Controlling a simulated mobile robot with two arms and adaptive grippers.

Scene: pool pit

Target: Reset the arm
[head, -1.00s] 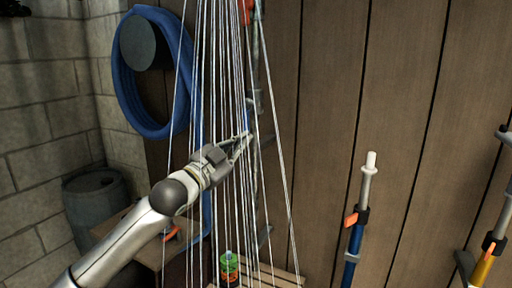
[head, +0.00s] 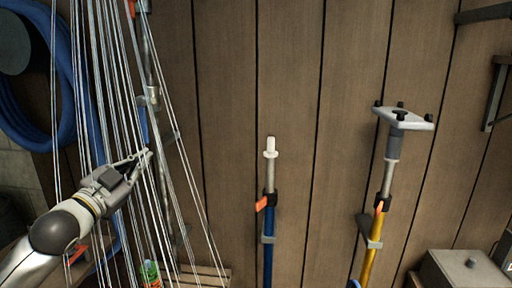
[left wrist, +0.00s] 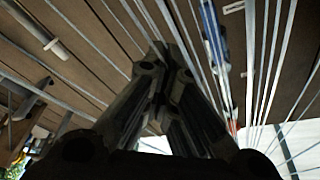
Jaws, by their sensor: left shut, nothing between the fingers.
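My left gripper (head: 140,158) is at the left of the head view, among several thin white cords (head: 112,100) that hang down in a fan. Its fingers are shut with nothing between them. In the left wrist view the shut fingers (left wrist: 160,60) point away from the camera, with pale cords (left wrist: 265,60) on both sides. Whether the cords touch the fingers I cannot tell. My right gripper is not in view.
A blue hose coil (head: 45,120) hangs at the left. A blue pole (head: 269,225) and a yellow pole (head: 373,250) stand against the plank wall (head: 225,80). A grey box (head: 465,268) is at the lower right. A green bottle (head: 150,272) stands below the cords.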

